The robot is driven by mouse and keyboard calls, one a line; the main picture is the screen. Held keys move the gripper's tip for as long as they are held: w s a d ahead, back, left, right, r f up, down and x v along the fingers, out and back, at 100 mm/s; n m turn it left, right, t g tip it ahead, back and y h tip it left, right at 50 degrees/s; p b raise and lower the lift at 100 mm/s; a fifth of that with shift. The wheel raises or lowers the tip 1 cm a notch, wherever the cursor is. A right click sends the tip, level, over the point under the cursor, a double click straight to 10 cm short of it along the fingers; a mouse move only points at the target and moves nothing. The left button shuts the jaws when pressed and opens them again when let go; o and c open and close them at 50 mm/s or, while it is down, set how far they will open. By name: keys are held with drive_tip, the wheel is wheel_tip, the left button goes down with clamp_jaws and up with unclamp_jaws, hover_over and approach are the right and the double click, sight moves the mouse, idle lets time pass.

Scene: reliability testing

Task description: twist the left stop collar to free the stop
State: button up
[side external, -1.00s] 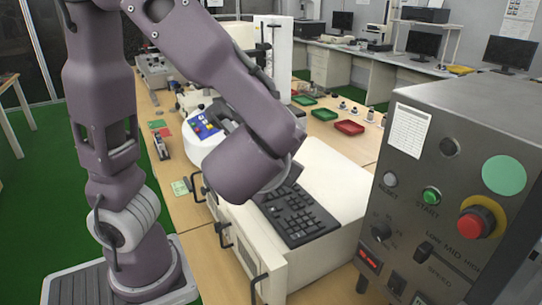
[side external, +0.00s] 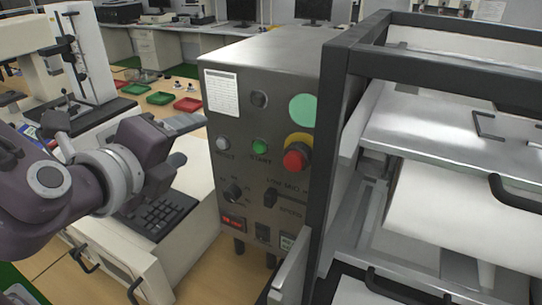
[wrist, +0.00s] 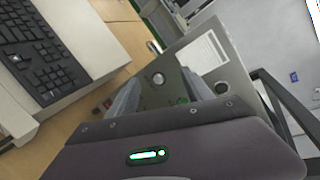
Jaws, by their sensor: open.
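The red stop button (side external: 295,157) with its yellow collar (side external: 299,140) sits on the front of a grey metal control box (side external: 262,85), at the panel's right side. My gripper (side external: 190,143) is left of the panel in the side view, open and empty, its fingers pointing toward the box. A clear gap separates it from the stop. In the wrist view the open fingers (wrist: 160,85) frame part of the box front (wrist: 200,60), with a round grey button between them. I cannot make out the red stop or collar in the wrist view.
A green start button (side external: 259,146), dial (side external: 233,190) and speed slider (side external: 271,197) share the panel. A dark-framed machine (side external: 340,130) stands close on the stop's right. A black keyboard (side external: 155,215) lies on a white unit below my gripper.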

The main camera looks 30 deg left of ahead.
sight(289, 161)
drive_tip(key=d+m+h, duration=0.7)
drive_tip(key=d+h, duration=0.1)
drive_tip(key=d, duration=0.5)
drive_tip(key=x, duration=0.6)
drive_tip(key=shift+s+d+f, duration=0.1)
drive_tip(key=shift+d+f, duration=0.05)
drive_tip(key=shift+d, duration=0.05)
clamp_jaws()
